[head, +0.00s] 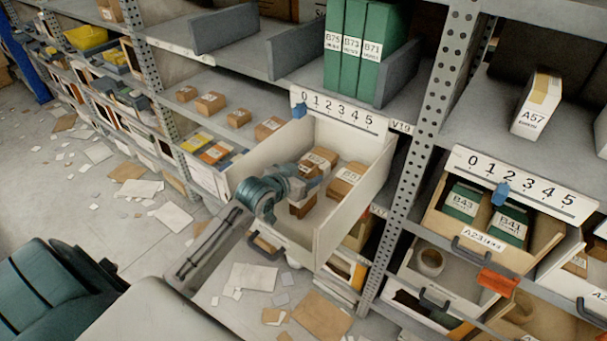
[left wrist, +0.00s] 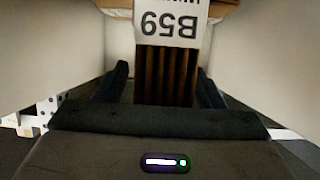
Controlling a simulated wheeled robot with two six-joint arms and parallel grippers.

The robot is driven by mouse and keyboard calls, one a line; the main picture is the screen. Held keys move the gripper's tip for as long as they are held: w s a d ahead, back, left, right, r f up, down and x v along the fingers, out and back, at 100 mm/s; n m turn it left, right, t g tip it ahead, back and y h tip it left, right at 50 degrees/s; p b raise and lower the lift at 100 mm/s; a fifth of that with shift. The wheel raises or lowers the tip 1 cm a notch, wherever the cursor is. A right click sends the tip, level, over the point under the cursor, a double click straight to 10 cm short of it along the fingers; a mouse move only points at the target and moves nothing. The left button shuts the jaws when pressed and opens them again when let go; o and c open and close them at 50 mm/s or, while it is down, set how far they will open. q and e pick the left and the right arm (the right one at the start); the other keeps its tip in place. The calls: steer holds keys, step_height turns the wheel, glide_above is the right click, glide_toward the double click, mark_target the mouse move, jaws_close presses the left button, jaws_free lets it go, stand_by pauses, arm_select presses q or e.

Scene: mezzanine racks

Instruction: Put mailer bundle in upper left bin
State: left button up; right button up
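A brown mailer bundle (head: 319,158) with a white label sits inside the pulled-out white upper left bin (head: 352,217). In the left wrist view a bundle labelled B59 (left wrist: 170,72) shows its label upside down, with brown layered edges below it. My left gripper (head: 316,175) reaches into the bin from the left. Its two dark fingers lie to either side of the bundle in the left wrist view (left wrist: 163,82), with a gap visible on the left side. A second brown bundle (head: 346,178) lies to the right in the same bin. My right gripper is not in view.
Bin walls rise close around my left gripper. A perforated rack upright (head: 405,185) stands right of the bin. An open bin with green packs (head: 465,200) is further right. Green binders (head: 360,45) stand above. Papers litter the floor (head: 130,200).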

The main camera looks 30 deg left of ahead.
arm_select(q)
steer(key=shift+r, duration=0.1)
steer(key=b+v, duration=0.1)
steer(key=v, duration=1.1)
steer(key=shift+b, duration=0.3)
stand_by(2.9)
